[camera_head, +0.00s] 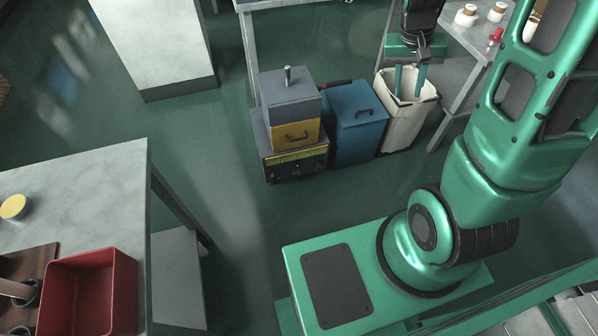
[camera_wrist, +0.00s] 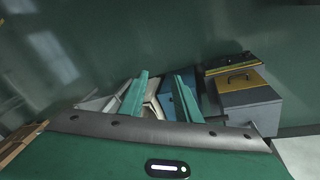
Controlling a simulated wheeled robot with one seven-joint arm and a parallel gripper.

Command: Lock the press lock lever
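A grey and yellow boxed unit (camera_head: 292,132) with a short metal post on top stands on the floor. It also shows in the wrist view (camera_wrist: 247,100). A dark bar with a reddish part (camera_head: 335,84) shows behind its right side; I cannot tell whether it is the press lock lever. No press lock lever is clearly identifiable. My gripper (camera_head: 409,82) is at the top of the head view, its two teal fingers apart and in front of the white bin.
A blue bin (camera_head: 356,122) and a white bin (camera_head: 405,125) stand beside the unit. A table at upper right holds white pots (camera_head: 466,15) and a small red item (camera_head: 496,35). A left table (camera_head: 105,190) holds a red tray (camera_head: 120,290). Floor between is clear.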

